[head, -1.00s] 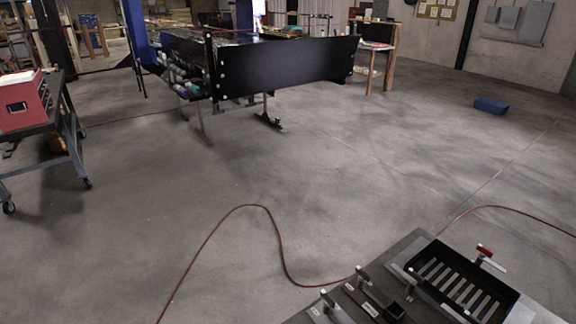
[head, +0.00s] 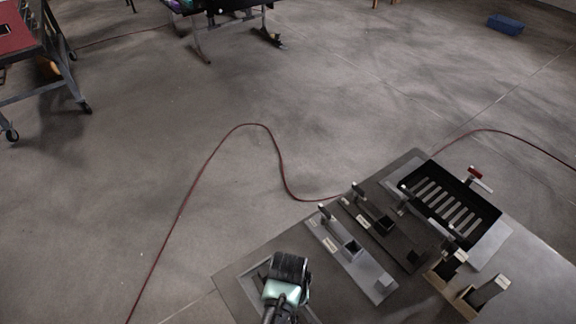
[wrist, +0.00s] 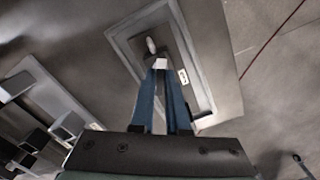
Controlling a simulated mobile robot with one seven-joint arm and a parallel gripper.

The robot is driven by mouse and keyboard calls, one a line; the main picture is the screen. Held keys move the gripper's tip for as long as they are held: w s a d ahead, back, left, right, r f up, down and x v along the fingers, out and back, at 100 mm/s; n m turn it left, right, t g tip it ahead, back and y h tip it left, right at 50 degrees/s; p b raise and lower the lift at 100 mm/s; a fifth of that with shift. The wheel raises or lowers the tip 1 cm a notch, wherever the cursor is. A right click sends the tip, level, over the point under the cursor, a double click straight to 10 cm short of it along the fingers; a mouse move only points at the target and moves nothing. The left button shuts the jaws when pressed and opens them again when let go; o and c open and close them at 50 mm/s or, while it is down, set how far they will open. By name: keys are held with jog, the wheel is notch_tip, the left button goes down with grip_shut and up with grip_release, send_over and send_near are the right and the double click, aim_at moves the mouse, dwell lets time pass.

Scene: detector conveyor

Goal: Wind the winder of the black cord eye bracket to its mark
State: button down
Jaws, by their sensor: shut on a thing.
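My gripper (wrist: 160,72) has blue fingers shut on a small pale piece (wrist: 159,64), which looks like the tip of a winder. It is over a dark plate (wrist: 190,96) with a white label and a pale grey surround, apparently the black cord eye bracket. A rounded metal end (wrist: 151,46) shows just beyond the fingertips. In the head view my gripper (head: 284,290) is at the near left of the bench and hides most of this bracket. The mark cannot be made out.
On the bench (head: 235,292), a light grey plate (head: 345,255) and a dark plate (head: 390,240), each with an upright pale-tipped lever, stand to the right. A red cord (head: 200,180) lies on open floor.

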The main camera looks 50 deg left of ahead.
jog(key=m+p, duration=0.1)
jog(key=m, duration=0.2)
jog(key=shift+r+m, duration=0.1)
jog(key=shift+m, duration=0.2)
jog(key=shift+w+m, duration=0.1)
jog(key=shift+m, duration=0.7)
jog(key=shift+m+p, duration=0.55)
jog(key=shift+m, duration=0.55)
dwell(2.7)
dwell(0.5)
jog(key=c, duration=0.9)
grip_release()
notch_tip(320, 180, up, 13)
jog(key=b, duration=0.1)
